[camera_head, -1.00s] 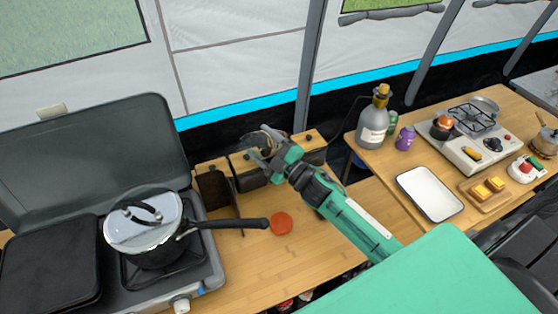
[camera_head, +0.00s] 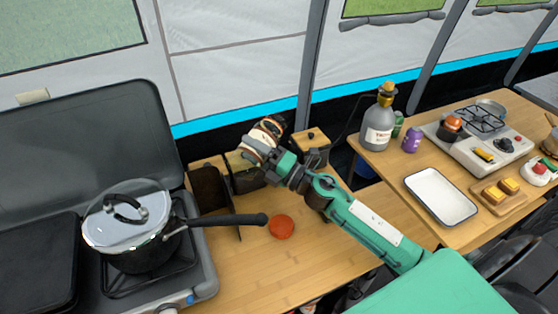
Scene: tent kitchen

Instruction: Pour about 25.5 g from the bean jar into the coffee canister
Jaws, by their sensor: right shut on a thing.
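My right gripper (camera_head: 277,156) is shut on a jar (camera_head: 263,134) with pale bands and brown contents, which I take to be the bean jar. The jar is held tilted above the back of the wooden counter. Dark canisters with wooden tops stand in a row behind and below it: a left one (camera_head: 207,188), a middle one (camera_head: 246,181) partly hidden by the jar and gripper, and a right one (camera_head: 312,146). I cannot tell which is the coffee canister, nor whether beans are falling. My left gripper is out of view.
A stove with a lidded pot (camera_head: 128,225) stands at left, its handle reaching toward an orange-red round thing (camera_head: 281,227). The counter front (camera_head: 245,270) is clear. The right table holds a grey bottle (camera_head: 378,122), a white tray (camera_head: 440,196) and a small burner (camera_head: 470,145).

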